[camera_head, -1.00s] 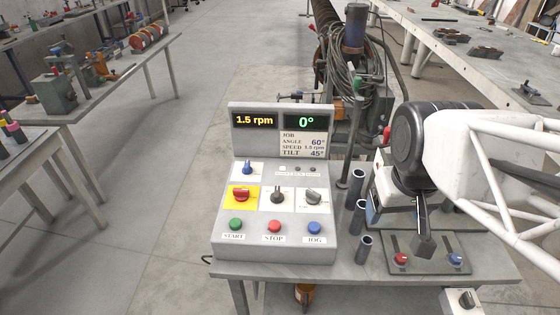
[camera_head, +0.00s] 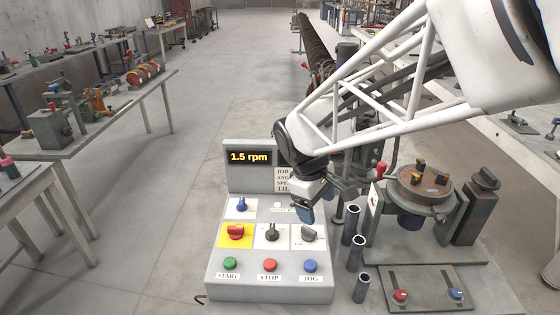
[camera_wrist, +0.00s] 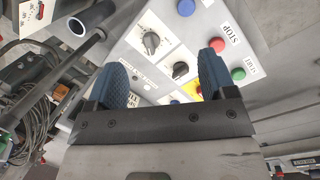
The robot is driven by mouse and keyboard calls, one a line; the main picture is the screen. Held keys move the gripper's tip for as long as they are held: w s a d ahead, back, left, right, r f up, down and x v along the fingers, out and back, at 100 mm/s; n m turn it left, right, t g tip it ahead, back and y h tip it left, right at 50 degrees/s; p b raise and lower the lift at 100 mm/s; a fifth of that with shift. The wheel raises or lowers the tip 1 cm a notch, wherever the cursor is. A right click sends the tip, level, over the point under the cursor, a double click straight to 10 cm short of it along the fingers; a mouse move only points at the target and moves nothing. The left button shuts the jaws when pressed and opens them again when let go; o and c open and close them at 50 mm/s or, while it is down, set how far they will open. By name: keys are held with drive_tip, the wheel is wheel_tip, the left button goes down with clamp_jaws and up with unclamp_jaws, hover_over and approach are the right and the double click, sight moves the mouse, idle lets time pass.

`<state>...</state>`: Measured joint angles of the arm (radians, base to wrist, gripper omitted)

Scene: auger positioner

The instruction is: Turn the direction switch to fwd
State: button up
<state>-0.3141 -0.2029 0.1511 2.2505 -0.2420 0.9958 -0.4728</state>
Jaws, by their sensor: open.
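The grey control box (camera_head: 215,270) has a sloped panel with a blue knob (camera_head: 241,205), a red knob on a yellow plate (camera_head: 235,232), a black knob (camera_head: 271,231) and a grey knob (camera_head: 309,234). The small labels are too blurred to tell which is the direction switch. My gripper (camera_head: 304,208) hangs above the panel's upper right, apart from it. In the wrist view my gripper (camera_wrist: 165,78) is open and empty, its two blue fingers spread. The black knob (camera_wrist: 180,70) and part of the red knob show between the fingers; the grey knob (camera_wrist: 150,41) lies beyond.
Green (camera_head: 231,263), red (camera_head: 270,265) and blue (camera_head: 310,266) push buttons line the panel's front. The display (camera_head: 250,157) reads 1.5 rpm; my arm hides its right part. Upright dark tubes (camera_head: 352,240) stand close right of the box, near a round turntable (camera_head: 425,181).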

sight(272, 228)
drive_tip(key=w+a+f+n+h, duration=0.1)
drive_tip(key=w+a+f+n, duration=0.2)
drive_tip(key=a, duration=0.4)
drive_tip(key=w+a+f+n+h, duration=0.1)
drive_tip(key=w+a+f+n, duration=0.3)
drive_tip(key=w+a+f, duration=0.1)
drive_tip(key=shift+w+a+f, duration=0.15)
drive_tip(key=shift+a+f, duration=0.4)
drive_tip(key=shift+a, duration=0.5)
drive_tip(key=shift+d+f, duration=0.1)
drive_tip(key=shift+f, duration=0.05)
drive_tip(key=shift+x, duration=3.75)
drive_tip(key=shift+c, duration=0.2)
drive_tip(key=c, duration=0.9)
